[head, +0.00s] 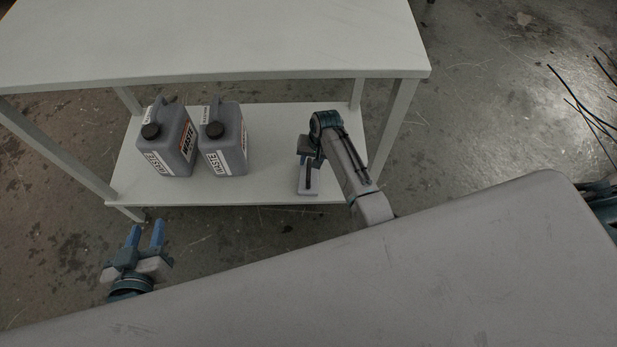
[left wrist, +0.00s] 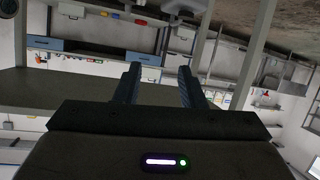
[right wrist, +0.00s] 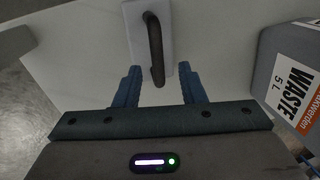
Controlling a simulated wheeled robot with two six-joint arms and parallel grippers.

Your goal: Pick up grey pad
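The grey pad (head: 308,191) lies on the lower shelf of the white table, near its right end. It is a pale flat block with a dark curved handle, and it also shows in the right wrist view (right wrist: 131,22). My right gripper (right wrist: 158,80) is open, with the handle's near end showing between its spread fingertips; nothing is gripped. In the head view the right gripper (head: 311,158) is just over the pad and hides part of it. My left gripper (head: 147,232) is open and empty, beside the shelf's front left corner.
Two grey waste canisters (head: 172,143) (head: 224,141) stand on the lower shelf (head: 270,150), left of the pad. One canister (right wrist: 290,70) shows close on the right in the right wrist view. The tabletop (head: 200,40) overhangs the shelf, with legs at its corners.

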